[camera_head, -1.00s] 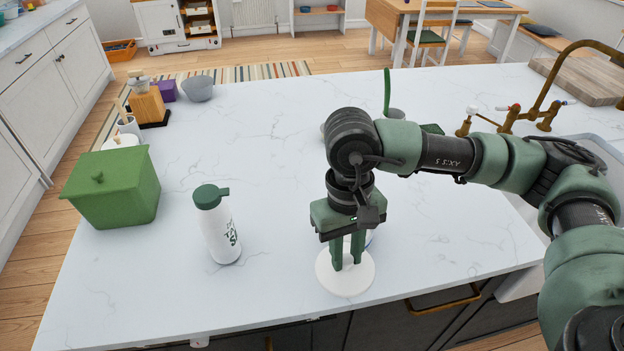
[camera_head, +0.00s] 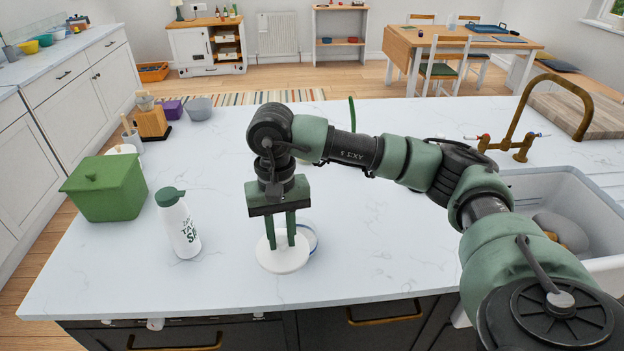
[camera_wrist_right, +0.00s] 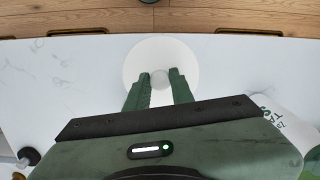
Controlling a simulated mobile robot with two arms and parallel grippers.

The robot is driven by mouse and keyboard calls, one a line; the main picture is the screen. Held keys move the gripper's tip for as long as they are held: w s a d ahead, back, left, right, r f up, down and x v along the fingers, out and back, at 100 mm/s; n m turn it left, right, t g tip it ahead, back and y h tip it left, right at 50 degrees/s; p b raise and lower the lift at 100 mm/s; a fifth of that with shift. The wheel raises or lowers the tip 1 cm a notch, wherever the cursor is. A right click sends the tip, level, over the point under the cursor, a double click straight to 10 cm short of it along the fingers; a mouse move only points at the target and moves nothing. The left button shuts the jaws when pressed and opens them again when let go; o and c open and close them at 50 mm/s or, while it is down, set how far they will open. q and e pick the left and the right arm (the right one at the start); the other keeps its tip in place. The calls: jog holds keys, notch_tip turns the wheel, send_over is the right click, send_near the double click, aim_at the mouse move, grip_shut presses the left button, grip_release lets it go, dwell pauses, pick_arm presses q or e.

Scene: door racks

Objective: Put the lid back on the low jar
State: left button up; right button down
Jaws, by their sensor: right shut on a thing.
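A round white lid (camera_head: 283,258) is under my right gripper (camera_head: 281,244), near the front edge of the counter. My right gripper points down, its two fingers shut on the lid's small round knob (camera_wrist_right: 177,80). The lid looks level; whether it touches the counter I cannot tell. A low round white thing with a blue rim, probably the low jar (camera_head: 313,239), shows just behind and right of the lid. The lid and fingers hide most of it. In the right wrist view the lid (camera_wrist_right: 146,62) lies beyond the fingertips. My left gripper is not in view.
A white bottle with a green cap (camera_head: 181,229) stands left of the lid, and a green lidded box (camera_head: 104,190) further left. A sink (camera_head: 590,200) and brass tap (camera_head: 524,145) are at right. The counter (camera_head: 375,250) right of the jar is clear.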

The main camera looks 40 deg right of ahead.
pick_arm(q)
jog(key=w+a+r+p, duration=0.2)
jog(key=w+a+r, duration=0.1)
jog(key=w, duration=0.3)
pick_arm(e)
jog(key=w+d+r+m, duration=0.1)
jog(key=w+d+m, duration=0.4)
jog(key=w+d, duration=0.25)
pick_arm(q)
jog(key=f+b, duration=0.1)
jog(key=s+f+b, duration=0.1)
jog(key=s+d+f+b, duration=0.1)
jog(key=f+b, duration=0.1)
pick_arm(e)
jog(key=f, duration=0.6)
jog(key=shift+s+d, duration=0.2)
jog(key=shift+s, duration=0.05)
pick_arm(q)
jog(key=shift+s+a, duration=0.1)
pick_arm(e)
jog(key=shift+r, duration=0.1)
pick_arm(q)
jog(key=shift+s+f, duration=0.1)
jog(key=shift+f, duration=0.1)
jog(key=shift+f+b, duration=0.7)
jog(key=shift+b, duration=0.2)
pick_arm(e)
jog(key=shift+f, duration=0.2)
dwell(0.5)
dwell(0.3)
